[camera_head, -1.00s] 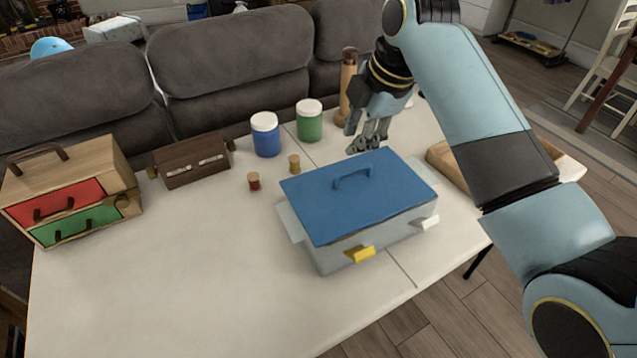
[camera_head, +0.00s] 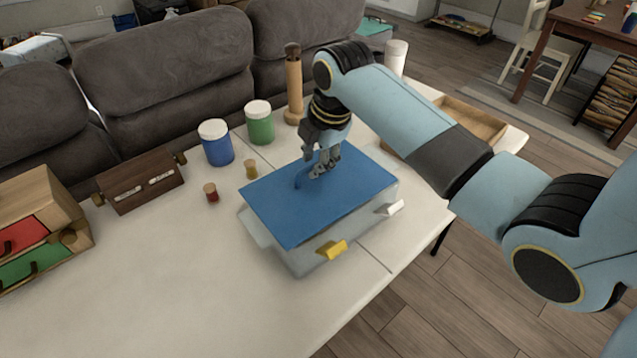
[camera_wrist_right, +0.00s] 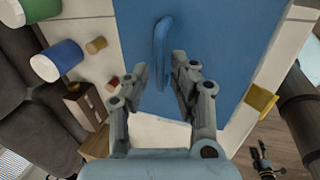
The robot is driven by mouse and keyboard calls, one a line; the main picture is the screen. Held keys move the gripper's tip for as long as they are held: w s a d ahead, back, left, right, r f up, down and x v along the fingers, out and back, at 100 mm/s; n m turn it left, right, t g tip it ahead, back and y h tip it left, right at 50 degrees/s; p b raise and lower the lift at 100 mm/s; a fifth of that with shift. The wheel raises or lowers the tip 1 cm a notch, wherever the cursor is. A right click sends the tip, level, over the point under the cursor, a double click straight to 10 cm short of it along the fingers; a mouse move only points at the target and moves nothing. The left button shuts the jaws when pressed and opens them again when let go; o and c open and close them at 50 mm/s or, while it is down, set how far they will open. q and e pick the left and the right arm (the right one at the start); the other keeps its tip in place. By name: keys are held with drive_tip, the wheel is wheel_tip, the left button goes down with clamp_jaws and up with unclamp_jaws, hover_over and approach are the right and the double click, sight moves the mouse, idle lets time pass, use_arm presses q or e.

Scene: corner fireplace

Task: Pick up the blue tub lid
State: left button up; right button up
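The blue tub lid (camera_head: 340,200) lies flat on the pale grey tub (camera_head: 300,262) on the table. Its blue arched handle (camera_head: 301,176) stands up from the middle; it also shows in the right wrist view (camera_wrist_right: 161,42). My right gripper (camera_head: 322,172) is just above the lid, close to the handle. In the right wrist view the fingers (camera_wrist_right: 160,72) are spread apart, with the handle's near end in line with the gap between them. Whether they touch the handle I cannot tell. My left gripper is not in view.
The table's front left is clear.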

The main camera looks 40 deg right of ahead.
sight(319, 178)
drive_tip(key=shift+x, duration=1.5)
clamp_jaws()
